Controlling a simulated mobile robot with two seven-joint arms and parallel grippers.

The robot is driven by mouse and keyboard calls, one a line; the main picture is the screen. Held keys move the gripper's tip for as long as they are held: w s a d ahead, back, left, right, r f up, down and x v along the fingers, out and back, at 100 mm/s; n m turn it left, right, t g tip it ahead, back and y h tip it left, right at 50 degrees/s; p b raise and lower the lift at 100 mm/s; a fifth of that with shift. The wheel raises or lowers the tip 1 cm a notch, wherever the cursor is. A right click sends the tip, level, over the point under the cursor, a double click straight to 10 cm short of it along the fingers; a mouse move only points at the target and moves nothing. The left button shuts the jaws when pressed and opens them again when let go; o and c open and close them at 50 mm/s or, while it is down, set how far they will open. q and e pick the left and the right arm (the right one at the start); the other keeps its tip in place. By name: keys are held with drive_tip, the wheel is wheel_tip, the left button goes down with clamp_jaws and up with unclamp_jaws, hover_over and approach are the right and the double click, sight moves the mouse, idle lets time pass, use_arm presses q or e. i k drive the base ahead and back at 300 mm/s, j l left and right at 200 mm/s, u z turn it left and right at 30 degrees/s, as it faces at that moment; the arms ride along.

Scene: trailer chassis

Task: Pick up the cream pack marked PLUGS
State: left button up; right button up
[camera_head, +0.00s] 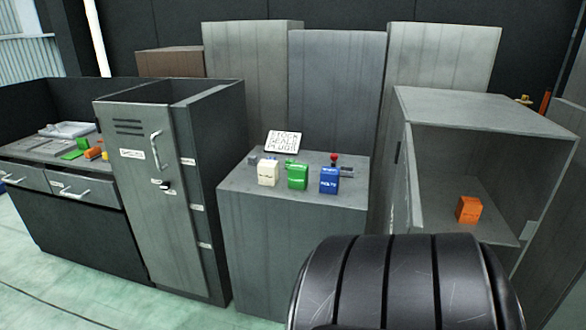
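The cream pack (267,175) stands upright on top of a grey cabinet (262,240) in the middle of the head view. It is the leftmost of three packs there; its lettering is too small to read. A green pack (297,177) stands just to its right, and a blue pack (329,181) stands farther right. A white card (283,143) with handwritten words, the last looking like PLUGS, stands behind them. Neither of my grippers is in view.
A large black grooved shape like a tyre (410,285) fills the lower right foreground. A tall grey locker (140,200) stands left of the cabinet. An open grey box (470,112) at right holds an orange pack (468,209). A cluttered drawer bench (60,190) stands far left.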

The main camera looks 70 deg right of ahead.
sight(267, 170)
drive_tip(key=i+l+z, duration=0.1)
drive_tip(key=i+z, duration=0.15)
drive_tip(key=z, duration=0.15)
drive_tip(key=i+z, duration=0.3)
drive_tip(key=z, duration=0.15)
drive_tip(key=i+z, duration=0.25)
drive_tip(key=z, duration=0.15)
drive_tip(key=i+j+z, duration=0.15)
drive_tip(key=i+z, duration=0.25)
drive_tip(key=k, duration=0.1)
